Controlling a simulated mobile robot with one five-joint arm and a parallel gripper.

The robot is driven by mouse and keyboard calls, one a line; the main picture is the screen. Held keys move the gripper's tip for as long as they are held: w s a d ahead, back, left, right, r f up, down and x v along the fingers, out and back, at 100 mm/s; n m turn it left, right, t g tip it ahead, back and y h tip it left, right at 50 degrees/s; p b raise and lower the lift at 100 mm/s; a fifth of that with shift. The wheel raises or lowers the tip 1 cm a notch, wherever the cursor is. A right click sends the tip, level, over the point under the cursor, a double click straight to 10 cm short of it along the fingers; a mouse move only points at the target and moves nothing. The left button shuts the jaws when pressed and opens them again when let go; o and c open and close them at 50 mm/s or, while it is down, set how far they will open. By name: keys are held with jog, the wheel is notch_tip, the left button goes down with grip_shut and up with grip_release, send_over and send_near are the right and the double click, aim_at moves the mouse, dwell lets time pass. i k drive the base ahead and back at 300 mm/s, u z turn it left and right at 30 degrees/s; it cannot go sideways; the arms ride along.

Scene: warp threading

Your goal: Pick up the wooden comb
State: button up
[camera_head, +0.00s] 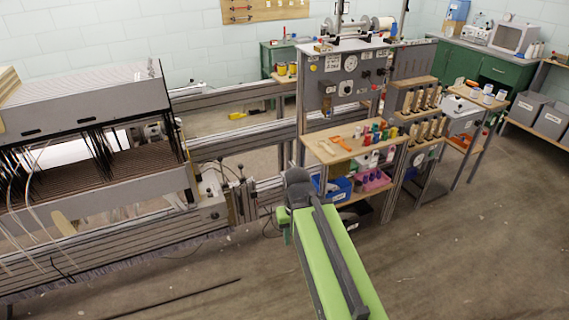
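I cannot make out the wooden comb for certain. The wooden shelf (345,153) in the middle holds small tools and coloured spools, and a small tan piece (326,147) at its left end is too small to identify. A pale wooden paddle-like piece (63,223) stands by the loom at the left. My green arm reaches up from the bottom middle and ends in a dark grey joint in front of the shelf's lower left. My gripper's fingers do not show, being hidden or out of frame.
The loom (95,145) with its long rails fills the left. A grey instrument panel (350,80) rises behind the shelf. Blue (339,190) and pink (372,180) bins sit under it. A dark rod (175,299) lies on the floor. The floor at right is clear.

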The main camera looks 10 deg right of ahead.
aim_at(325, 144)
jog(key=u, duration=0.45)
jog(key=i, duration=2.15)
jog(key=z, duration=0.05)
